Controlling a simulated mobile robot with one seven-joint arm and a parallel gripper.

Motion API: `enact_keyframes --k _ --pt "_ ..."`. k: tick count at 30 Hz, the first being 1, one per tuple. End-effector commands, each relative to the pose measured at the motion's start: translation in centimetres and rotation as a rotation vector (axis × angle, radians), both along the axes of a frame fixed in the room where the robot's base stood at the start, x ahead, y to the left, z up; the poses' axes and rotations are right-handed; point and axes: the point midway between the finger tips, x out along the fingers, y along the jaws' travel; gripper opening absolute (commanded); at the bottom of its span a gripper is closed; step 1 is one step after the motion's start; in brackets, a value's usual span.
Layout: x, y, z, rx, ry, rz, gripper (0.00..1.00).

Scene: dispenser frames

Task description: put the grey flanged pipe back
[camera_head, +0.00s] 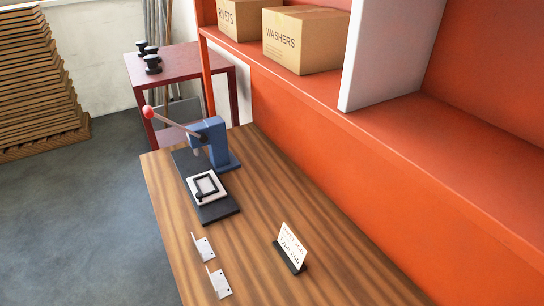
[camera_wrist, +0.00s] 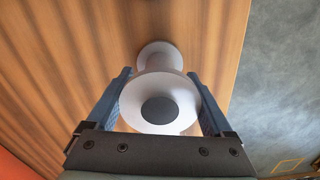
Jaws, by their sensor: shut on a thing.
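The grey flanged pipe (camera_wrist: 158,86) is in the wrist view, seen end-on from its near flange, with a dark round bore. Its far flange shows smaller beyond it, over the striped wood. My gripper (camera_wrist: 160,74) has one blue finger on each side of the pipe and is shut on it. I cannot tell whether the far flange touches the wood. Neither the pipe nor my gripper shows in the head view.
The wooden bench (camera_head: 330,280) bears a blue lever press (camera_head: 211,140), two metal brackets (camera_head: 204,247) and a sign in a black holder (camera_head: 291,250). Several black flanged pieces (camera_head: 152,65) stand on a dark red table (camera_head: 185,68). An orange shelf (camera_head: 300,75) holds cartons (camera_head: 305,40).

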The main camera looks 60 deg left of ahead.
Motion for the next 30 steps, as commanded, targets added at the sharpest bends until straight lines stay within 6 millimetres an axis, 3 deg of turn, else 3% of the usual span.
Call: enact_keyframes --k 1,2,4,11,16,30 --pt "0.1 0.0 -0.2 0.000 -0.002 0.000 0.00" --pt "0.0 0.0 -0.2 0.000 0.000 0.000 0.89" --pt "0.0 0.0 -0.2 0.000 0.000 0.000 1.00" --pt "0.0 0.0 -0.1 0.000 0.000 0.000 1.00" --pt "0.1 0.1 1.1 0.002 -0.002 0.000 1.00" --pt "0.1 0.1 10.0 0.002 -0.004 0.000 1.00"
